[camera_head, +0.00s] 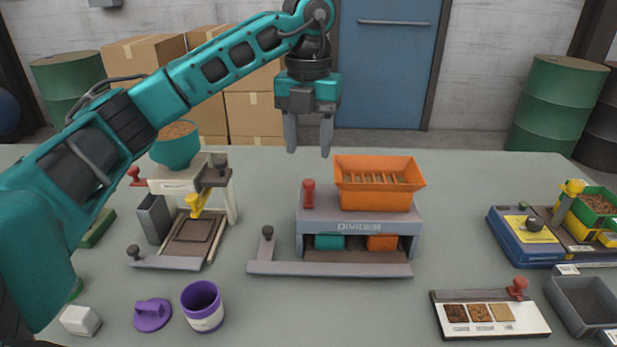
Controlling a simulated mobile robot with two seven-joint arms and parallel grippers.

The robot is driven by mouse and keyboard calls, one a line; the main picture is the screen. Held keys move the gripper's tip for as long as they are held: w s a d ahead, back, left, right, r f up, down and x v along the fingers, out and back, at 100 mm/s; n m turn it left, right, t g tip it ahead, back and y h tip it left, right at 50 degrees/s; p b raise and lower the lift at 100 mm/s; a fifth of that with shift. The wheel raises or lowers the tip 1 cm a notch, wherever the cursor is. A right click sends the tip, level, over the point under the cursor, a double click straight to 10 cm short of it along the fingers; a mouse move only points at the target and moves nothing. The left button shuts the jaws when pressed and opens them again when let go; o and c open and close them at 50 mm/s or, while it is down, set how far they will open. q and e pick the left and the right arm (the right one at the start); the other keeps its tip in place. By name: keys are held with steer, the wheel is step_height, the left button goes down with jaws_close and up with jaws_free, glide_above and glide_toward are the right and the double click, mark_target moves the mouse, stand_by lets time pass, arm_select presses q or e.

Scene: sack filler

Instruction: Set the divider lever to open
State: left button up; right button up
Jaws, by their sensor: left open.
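The divider (358,227) is a grey machine in the middle of the table, with an orange slatted hopper (378,177) on top. A red-knobbed lever (309,193) stands upright on its top, just left of the hopper. I cannot tell its setting. Below the label sit a teal block (329,242) and an orange block (382,243). A grey bar with a dark knob (267,233) lies in front. My left gripper (308,148) points down, open and empty, above the red lever and apart from it. My right gripper is not in view.
A filling machine (178,186) with a teal bowl stands to the left, partly behind my left arm. A purple cup (202,306) and purple lid (152,315) lie at front left. A sample board (489,314) and blue scale (520,238) are at right.

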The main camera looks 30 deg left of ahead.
mark_target(308, 181)
arm_select(q)
step_height(308, 181, down, 6)
steer(key=shift+f, duration=0.25)
jaws_close()
stand_by(0.5)
